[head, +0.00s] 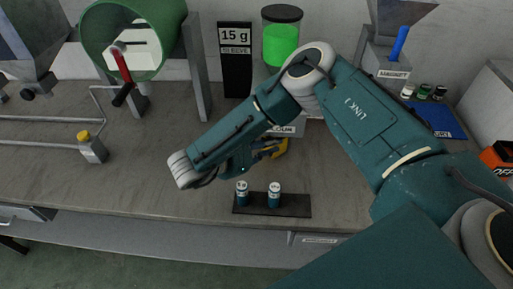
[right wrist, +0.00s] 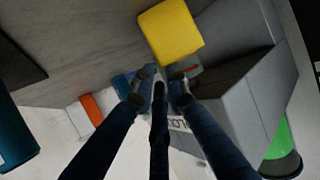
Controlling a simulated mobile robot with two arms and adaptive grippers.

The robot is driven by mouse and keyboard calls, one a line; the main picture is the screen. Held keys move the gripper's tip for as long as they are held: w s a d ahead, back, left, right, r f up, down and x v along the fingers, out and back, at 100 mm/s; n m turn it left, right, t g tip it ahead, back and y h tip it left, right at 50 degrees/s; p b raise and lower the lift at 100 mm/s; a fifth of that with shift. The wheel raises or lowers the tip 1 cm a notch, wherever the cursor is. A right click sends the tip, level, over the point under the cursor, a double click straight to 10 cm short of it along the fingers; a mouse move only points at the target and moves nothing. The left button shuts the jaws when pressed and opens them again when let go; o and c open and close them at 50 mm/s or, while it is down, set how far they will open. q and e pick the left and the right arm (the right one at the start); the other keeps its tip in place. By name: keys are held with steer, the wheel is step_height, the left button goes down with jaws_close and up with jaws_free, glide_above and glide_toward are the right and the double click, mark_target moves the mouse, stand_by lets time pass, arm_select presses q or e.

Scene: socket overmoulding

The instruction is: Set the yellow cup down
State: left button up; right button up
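The yellow cup (head: 280,147) is in front of the dispenser with the green-filled hopper in the head view, partly hidden by my right gripper (head: 263,152). In the right wrist view the yellow cup (right wrist: 171,30) is just beyond the fingertips of my right gripper (right wrist: 160,85). The fingertips stand apart with a gap between them, and I see nothing clasped in that gap. Whether a fingertip touches the cup is unclear. My left gripper is not in view.
A dark tray (head: 290,211) with two small blue-and-white containers (head: 274,196) lies near the bench's front edge. The green-filled hopper (head: 281,40) stands behind my right arm. The bench left of the tray (head: 140,190) is clear.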

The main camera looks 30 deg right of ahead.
steer(key=b+v, duration=0.1)
steer(key=v, duration=0.7)
steer(key=shift+a, duration=0.2)
